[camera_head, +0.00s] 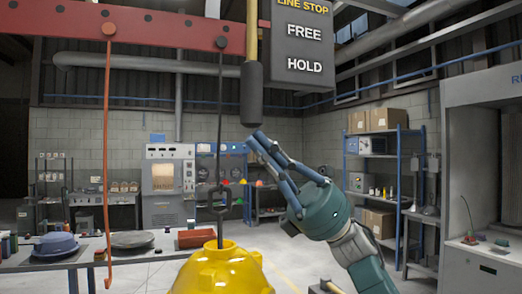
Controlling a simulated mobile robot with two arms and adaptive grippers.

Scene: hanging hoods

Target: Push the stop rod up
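The stop rod (252,92) hangs upright at the top centre, a thin yellow rod with a thick dark grip at its lower end. Beside it on the right is a dark sign (303,45) reading LINE STOP, FREE and HOLD. My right gripper (254,138) reaches up from the lower right, its blue fingers close together with nothing seen between them. Its fingertips are just below the grip's lower end; I cannot tell whether they touch it. My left gripper is not in view.
A yellow hood (222,270) hangs from a dark hook (219,198) under the red beam (150,32), left of my arm. An orange hooked rod (107,150) hangs further left. Benches and shelves (385,165) stand behind, with open floor between.

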